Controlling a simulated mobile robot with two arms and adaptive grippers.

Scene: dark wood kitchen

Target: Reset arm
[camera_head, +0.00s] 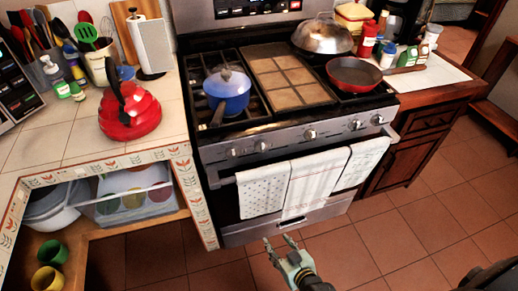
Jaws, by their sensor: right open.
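My right gripper (280,243) shows at the bottom middle of the head view, its fingers apart and nothing between them. It is in front of the stove's lower drawer (290,222), over the tiled floor, with its arm coming in from the bottom edge. I cannot tell whether it touches the drawer front; it looks apart from it. My left gripper is not in view.
The stove (222,154) carries a blue pot (229,90) and a red pan (354,75). Towels (262,192) hang on its handle. A red kettle (131,115) stands on the left counter (40,150). The floor (390,235) at right is clear.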

